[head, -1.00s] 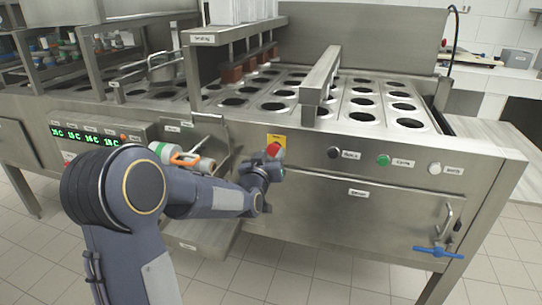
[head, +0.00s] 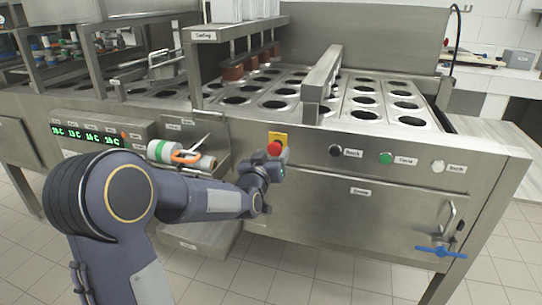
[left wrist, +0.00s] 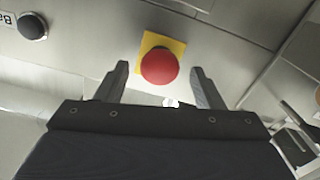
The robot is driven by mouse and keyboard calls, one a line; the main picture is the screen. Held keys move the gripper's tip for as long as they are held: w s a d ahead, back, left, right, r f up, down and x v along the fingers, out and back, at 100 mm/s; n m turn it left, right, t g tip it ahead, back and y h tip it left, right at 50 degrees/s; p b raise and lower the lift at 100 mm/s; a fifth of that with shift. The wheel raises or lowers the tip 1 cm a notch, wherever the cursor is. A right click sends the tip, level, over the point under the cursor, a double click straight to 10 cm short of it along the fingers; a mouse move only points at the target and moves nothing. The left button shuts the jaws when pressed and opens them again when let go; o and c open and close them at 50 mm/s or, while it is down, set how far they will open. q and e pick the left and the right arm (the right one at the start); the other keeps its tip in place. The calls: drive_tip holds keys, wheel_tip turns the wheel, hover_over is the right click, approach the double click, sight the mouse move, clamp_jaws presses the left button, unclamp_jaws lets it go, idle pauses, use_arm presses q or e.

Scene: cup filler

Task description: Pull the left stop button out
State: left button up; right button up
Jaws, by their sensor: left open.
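The left stop button (head: 274,148) is a red mushroom knob on a yellow plate on the steel front panel. In the left wrist view the red button (left wrist: 160,66) sits before its yellow plate (left wrist: 177,46), between and just beyond my fingertips. My left gripper (left wrist: 162,80) is open, one finger to each side of the knob, and holds nothing. In the head view my left gripper (head: 277,172) is at the panel just below the button; its fingers are hard to make out there. My right gripper is not in view.
Right of the stop button are a black button (head: 335,151), a green button (head: 385,158) and a white button (head: 437,166). A blue-handled valve (head: 441,252) is low at right. Rolls with an orange clip (head: 186,157) lie left of the gripper. Cup holes fill the top.

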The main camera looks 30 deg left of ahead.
use_arm(q)
drive_tip(key=shift+s, duration=0.1)
drive_tip(key=v, duration=0.7)
drive_tip(key=shift+s, duration=0.3)
drive_tip(key=shift+s+d, duration=0.1)
drive_tip(key=s+d+f+m+g+h, duration=0.1)
drive_tip(key=s+d+f+g+h, duration=0.3)
drive_tip(key=s, duration=0.5)
drive_tip(key=s+d+f+m+g+h+p, duration=0.1)
drive_tip(key=s+d+f+g, duration=0.1)
drive_tip(key=s+d+g, duration=0.5)
drive_tip(key=s+d+f+m+g+h, duration=0.1)
drive_tip(key=s+d+f+m+h, duration=0.15)
drive_tip(key=s, duration=0.95)
wheel_tip(320, 180, up, 20)
drive_tip(key=p, duration=2.1)
drive_tip(key=shift+w+d+n+h, duration=0.35)
drive_tip(key=shift+w+d+n, duration=0.05)
drive_tip(key=shift+n, duration=0.05)
drive_tip(key=shift+c, duration=0.4)
